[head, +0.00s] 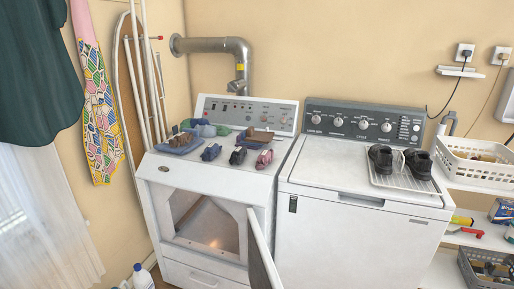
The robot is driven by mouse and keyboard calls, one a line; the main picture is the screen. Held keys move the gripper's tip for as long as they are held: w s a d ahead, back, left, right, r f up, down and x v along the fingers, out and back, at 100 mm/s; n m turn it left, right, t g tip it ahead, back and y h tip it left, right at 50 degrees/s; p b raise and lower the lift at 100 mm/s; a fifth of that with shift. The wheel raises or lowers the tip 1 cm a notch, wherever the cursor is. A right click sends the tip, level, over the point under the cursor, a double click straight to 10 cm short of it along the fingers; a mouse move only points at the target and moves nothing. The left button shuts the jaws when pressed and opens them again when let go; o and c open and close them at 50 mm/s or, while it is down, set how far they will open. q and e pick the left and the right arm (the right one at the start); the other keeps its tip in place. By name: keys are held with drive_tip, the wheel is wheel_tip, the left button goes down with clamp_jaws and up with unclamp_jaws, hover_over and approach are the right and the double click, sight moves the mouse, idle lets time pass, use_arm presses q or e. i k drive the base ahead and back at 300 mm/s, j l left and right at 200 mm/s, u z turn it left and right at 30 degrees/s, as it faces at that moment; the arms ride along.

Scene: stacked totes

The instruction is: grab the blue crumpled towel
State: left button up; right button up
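Several small cloth-like items lie on top of the white front-loading dryer (165,162) at the left. A small blue crumpled item (211,152) lies near the front edge of the dryer top, left of a dark crumpled item (238,156) and a pink one (264,159). Behind it is a bluish and green crumpled heap (207,129). A flat blue-grey item (176,146) with something brown on it lies at the left. These are small in the picture, so I cannot tell for certain which is the towel. Neither of my grippers is in view.
The dryer door (262,255) hangs open at the front. A top-loading washer (340,165) stands right of it, with dark shoes (381,158) on a rack. White shelves with a basket (470,172) are at the right. An ironing board (128,100) leans at the left wall.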

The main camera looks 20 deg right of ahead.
sight(213, 150)
drive_tip(key=i+j+z, duration=0.1)
drive_tip(key=z, duration=0.3)
drive_tip(key=i+j+z, duration=0.2)
drive_tip(key=z, duration=0.15)
drive_tip(key=i+j+z, duration=0.15)
drive_tip(key=z, duration=0.25)
drive_tip(key=i+j+z, duration=0.2)
drive_tip(key=j+z, duration=0.2)
drive_tip(key=i+j+z, duration=0.2)
drive_tip(key=j, duration=0.2)
drive_tip(key=k, duration=0.1)
